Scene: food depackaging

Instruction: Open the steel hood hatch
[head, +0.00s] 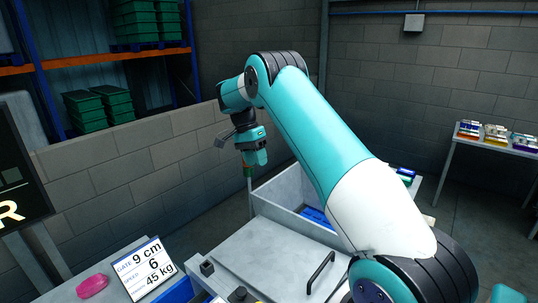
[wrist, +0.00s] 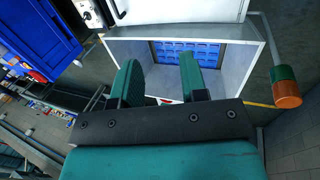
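The steel hood hatch (head: 265,255) is a flat grey lid at the bottom middle of the head view. It looks shut, lying level. A black bar handle (head: 320,272) stands on its right part, close beside my arm. My gripper (head: 257,158) hangs beyond the hatch, above the far end of the machine and away from the handle. In the wrist view my gripper (wrist: 160,78) is open, with a clear gap between its two teal fingers and nothing held. My arm hides part of the hatch's right side.
An open grey bin (head: 285,193) with a blue bottom adjoins the hatch's far edge. An orange and green beacon (wrist: 285,87) stands at its corner. A sign (head: 149,269) and a pink item (head: 92,286) are at lower left. A table (head: 490,143) holds packs at right.

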